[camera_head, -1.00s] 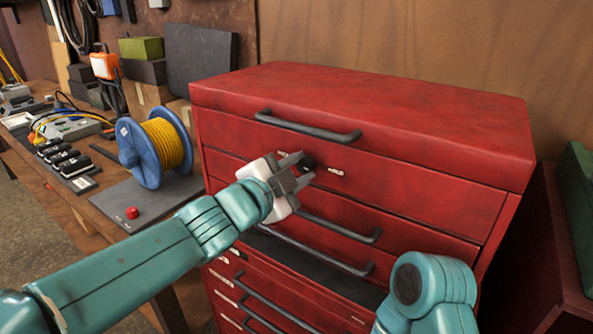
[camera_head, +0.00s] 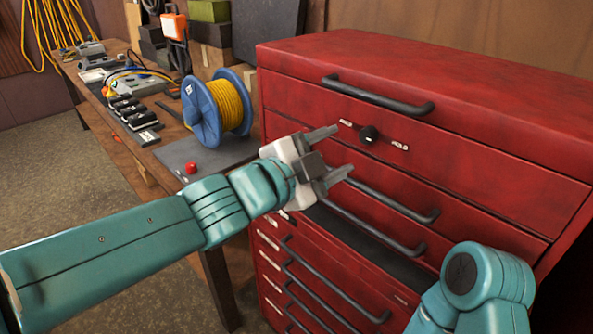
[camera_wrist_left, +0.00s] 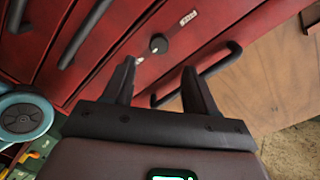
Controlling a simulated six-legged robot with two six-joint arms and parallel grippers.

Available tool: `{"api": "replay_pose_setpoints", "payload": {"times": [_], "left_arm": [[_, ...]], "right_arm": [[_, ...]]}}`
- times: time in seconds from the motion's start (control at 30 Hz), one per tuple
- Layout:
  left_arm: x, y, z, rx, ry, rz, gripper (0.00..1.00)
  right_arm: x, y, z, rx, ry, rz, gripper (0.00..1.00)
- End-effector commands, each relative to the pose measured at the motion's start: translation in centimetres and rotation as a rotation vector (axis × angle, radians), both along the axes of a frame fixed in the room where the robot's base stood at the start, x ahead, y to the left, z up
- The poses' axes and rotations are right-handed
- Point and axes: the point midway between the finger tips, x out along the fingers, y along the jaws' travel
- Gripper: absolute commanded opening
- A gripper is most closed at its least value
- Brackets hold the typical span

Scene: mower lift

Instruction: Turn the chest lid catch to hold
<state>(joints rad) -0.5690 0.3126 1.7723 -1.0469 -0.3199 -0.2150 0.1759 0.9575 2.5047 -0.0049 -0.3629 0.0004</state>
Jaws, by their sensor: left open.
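The lid catch is a small round black knob (camera_head: 369,135) on the front of the red chest (camera_head: 480,170), below the lid handle (camera_head: 378,95). A small pale label (camera_head: 346,123) is at its left and another (camera_head: 400,146), apparently reading HOLD, at its right. Which way the knob points is too small to tell. My left gripper (camera_head: 342,151) is open and empty, left of the knob and apart from it. In the left wrist view the knob (camera_wrist_left: 158,43) shows beyond and between the open fingers (camera_wrist_left: 158,68). My right gripper is out of view.
More drawers with dark bar handles (camera_head: 375,228) lie below the knob. A workbench (camera_head: 165,150) at the left carries a blue reel (camera_head: 203,112) of yellow cable and a red button (camera_head: 191,168). My right arm (camera_head: 480,285) is at the lower right.

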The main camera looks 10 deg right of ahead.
Motion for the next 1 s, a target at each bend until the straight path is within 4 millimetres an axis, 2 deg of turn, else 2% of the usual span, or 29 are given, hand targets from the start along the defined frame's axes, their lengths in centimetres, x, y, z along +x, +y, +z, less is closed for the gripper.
{"api": "replay_pose_setpoints", "payload": {"times": [0.03,0.2,0.4,0.5,0.87,0.97,1.0], "left_arm": [[-0.9,1.3,0.2,-0.001,-0.001,0.003,0.57],[-3.3,4.4,0.6,0.0,-0.001,0.003,0.57],[-5.0,6.5,0.7,-0.001,-0.001,0.002,0.57],[-5.4,6.9,0.6,0.002,0.0,0.0,0.57],[-5.1,7.3,0.5,0.001,0.004,0.01,0.57],[-3.4,8.5,-1.3,0.016,0.049,0.045,0.57],[-2.4,9.0,-2.8,0.028,0.083,0.061,0.57]], "right_arm": [[0.0,0.0,0.0,0.0,0.0,0.0,0.41],[0.0,0.0,0.4,0.0,0.0,0.0,0.41],[0.0,0.0,0.8,0.0,0.0,0.0,0.41],[0.0,0.0,0.8,0.0,0.0,0.0,0.41],[0.0,0.0,0.9,0.0,0.0,0.0,0.41],[0.0,0.0,1.3,0.0,0.0,0.0,0.41],[0.0,0.0,1.5,0.0,0.0,0.0,0.41]]}}
